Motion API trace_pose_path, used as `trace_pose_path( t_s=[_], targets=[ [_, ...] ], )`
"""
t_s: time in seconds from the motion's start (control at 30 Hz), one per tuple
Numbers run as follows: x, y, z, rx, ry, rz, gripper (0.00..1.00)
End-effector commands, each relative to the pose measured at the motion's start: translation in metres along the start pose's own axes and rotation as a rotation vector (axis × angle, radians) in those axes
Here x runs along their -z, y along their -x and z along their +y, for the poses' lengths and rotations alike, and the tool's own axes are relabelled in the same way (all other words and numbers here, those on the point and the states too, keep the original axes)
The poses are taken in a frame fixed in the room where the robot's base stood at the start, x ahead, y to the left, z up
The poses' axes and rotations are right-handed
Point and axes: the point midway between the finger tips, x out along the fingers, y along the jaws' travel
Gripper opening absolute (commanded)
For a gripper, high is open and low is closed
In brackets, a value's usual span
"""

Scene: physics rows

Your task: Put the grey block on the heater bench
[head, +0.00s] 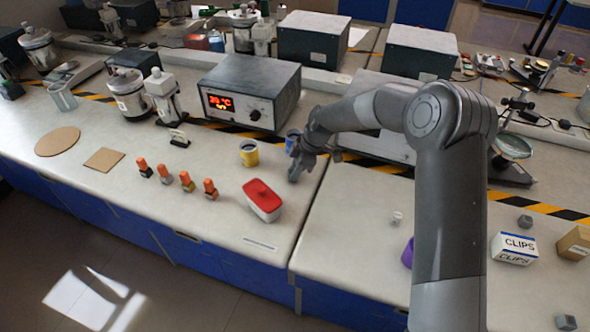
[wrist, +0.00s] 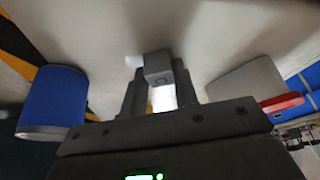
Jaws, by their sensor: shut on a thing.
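My gripper (head: 297,165) is shut on a small grey block (wrist: 158,66), which sits between the two fingertips in the wrist view. In the head view my gripper is low over the right part of the left bench (head: 215,235), the one carrying a box with a lit red display (head: 250,92). Whether the block touches the bench top is unclear. A blue cup (wrist: 50,98) is beside my gripper, and a white tub with a red lid (head: 263,200) stands in front and to the left of it in the head view.
A yellow cup (head: 249,154) is left of my gripper. The right bench (head: 350,225) holds a clips box (head: 514,248) and other grey blocks (head: 525,221). Bare bench top lies around the tub.

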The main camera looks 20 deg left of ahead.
Motion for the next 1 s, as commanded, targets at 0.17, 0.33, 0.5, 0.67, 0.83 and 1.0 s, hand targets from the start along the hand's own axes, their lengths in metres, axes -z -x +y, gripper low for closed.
trace_pose_path(
  t_s=[0.17,0.33,0.5,0.67,0.83,1.0],
  targets=[
    [0.001,0.001,0.000,-0.001,0.000,0.001,0.00],
    [-0.001,-0.002,0.000,-0.001,0.000,0.001,0.31],
    [-0.001,-0.001,0.000,-0.001,0.000,0.001,0.45],
    [-0.001,-0.001,0.000,-0.001,0.000,0.001,0.49],
    [0.000,0.001,0.000,-0.002,0.000,0.000,0.49],
    [0.000,0.023,0.001,-0.004,-0.001,0.001,0.49]
  ],
)
